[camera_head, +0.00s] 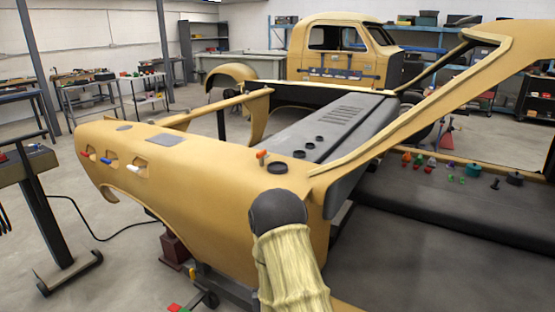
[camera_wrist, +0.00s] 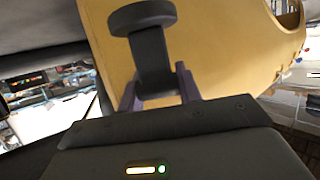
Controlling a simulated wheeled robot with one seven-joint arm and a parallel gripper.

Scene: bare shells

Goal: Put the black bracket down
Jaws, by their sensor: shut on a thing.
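The black bracket (camera_wrist: 150,50) is in the wrist view, a dark upright piece with a wider rounded top. My gripper (camera_wrist: 157,82) is shut on its lower part, with one purple-grey finger on each side. The bracket shows in front of a tan body shell (camera_wrist: 222,60); I cannot tell whether it touches the shell. In the head view my arm reaches up from the bottom over the near end of the tan shell (camera_head: 190,190), and the gripper and bracket are hidden.
Several small dark discs (camera_head: 298,154) and an orange piece (camera_head: 261,156) sit on the shell and grey panel. A flat grey plate (camera_head: 166,139) lies farther left. Small coloured parts (camera_head: 432,162) line the dark surface (camera_head: 430,240) at right, whose near part is clear.

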